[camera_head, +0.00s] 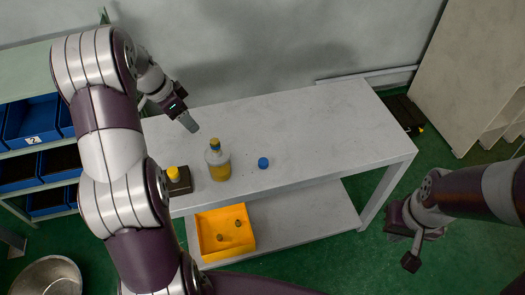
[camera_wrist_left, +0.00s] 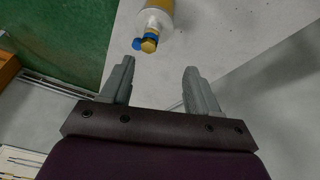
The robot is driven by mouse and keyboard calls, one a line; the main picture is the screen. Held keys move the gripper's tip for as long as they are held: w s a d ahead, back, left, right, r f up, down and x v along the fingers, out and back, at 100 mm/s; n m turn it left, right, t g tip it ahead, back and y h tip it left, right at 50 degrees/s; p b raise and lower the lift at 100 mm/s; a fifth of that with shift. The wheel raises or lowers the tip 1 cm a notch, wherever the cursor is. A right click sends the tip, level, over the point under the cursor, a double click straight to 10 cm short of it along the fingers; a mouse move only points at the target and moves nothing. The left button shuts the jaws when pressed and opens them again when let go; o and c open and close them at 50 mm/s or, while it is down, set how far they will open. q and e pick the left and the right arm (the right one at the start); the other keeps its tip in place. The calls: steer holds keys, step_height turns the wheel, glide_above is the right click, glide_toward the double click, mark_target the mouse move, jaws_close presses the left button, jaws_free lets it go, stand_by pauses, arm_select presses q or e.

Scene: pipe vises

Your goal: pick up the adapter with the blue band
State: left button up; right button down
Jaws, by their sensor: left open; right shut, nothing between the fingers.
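The adapter with the blue band (camera_head: 215,144) sits upright on the neck of a clear bottle (camera_head: 219,171) holding yellow liquid, on the white table. Its gold end (camera_wrist_left: 149,45) shows in the left wrist view, above the gap between my fingers. Blue shows beside it there; I cannot tell whether that is all band or partly the blue cap. My left gripper (camera_head: 192,124) is open and empty, behind and left of the bottle, apart from it. It also shows in the left wrist view (camera_wrist_left: 158,72). My right gripper (camera_head: 411,262) is shut and empty, off the table's right end.
A blue cap (camera_head: 263,163) lies right of the bottle. A dark block with a yellow top (camera_head: 179,187) stands at its left. An orange bin (camera_head: 246,246) with small parts is on the lower shelf. The table's right half is clear; the wall (camera_head: 270,50) is behind.

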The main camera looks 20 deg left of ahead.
mark_target(214, 141)
arm_select(q)
steer(key=d+f+m, duration=0.1)
steer(key=f, duration=0.1)
steer(key=w+d+f+m, duration=0.1)
steer(key=d+f, duration=0.1)
steer(key=d+f+m, duration=0.1)
steer(key=f, duration=0.2)
steer(key=shift+w+d+m, duration=0.3)
steer(key=shift+w+m, duration=0.05)
steer(key=shift+m, duration=0.05)
steer(key=f, duration=0.2)
steer(key=d+f, duration=0.1)
steer(key=shift+w+f+h+p, duration=0.3)
steer(key=shift+w+f, duration=0.05)
steer(key=shift+w, duration=0.05)
steer(key=shift+d+f, duration=0.1)
steer(key=shift+c, duration=1.2)
jaws_close()
arm_select(e)
steer(key=shift+r, duration=0.3)
